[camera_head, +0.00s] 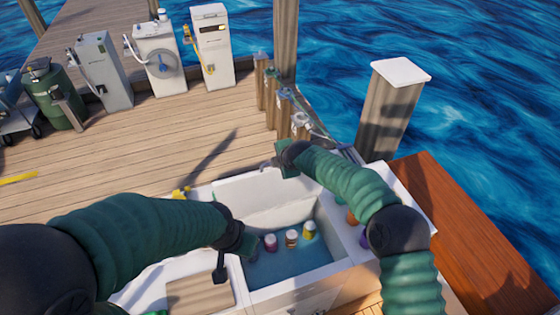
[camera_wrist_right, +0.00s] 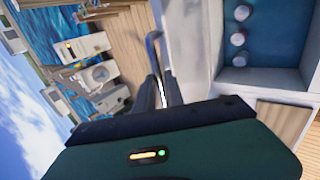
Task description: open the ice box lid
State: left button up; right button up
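The ice box (camera_head: 292,284) is open in front of me. Its white lid (camera_head: 262,192) stands raised at the back, and three small jars (camera_head: 291,239) show in the blue interior. My right gripper (camera_head: 268,164) is at the top edge of the raised lid. In the right wrist view its dark fingers (camera_wrist_right: 160,90) have a narrow gap, beside a grey bent bar (camera_wrist_right: 153,45) along the lid; whether they grip it is unclear. My left gripper (camera_head: 222,268) hangs by the box's left wall, its fingers partly hidden.
A light board (camera_head: 200,291) lies on the counter left of the box. A white-capped post (camera_head: 392,105) and a reddish wooden plank (camera_head: 470,230) are on the right, with water beyond.

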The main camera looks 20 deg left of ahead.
jog(key=o, duration=0.3)
jog(key=shift+o, duration=0.2)
jog(key=b+v, duration=0.5)
jog(key=v, duration=1.1)
jog(key=shift+d+r, duration=0.2)
jog(key=shift+r, duration=0.05)
jog(key=shift+s+a, duration=0.1)
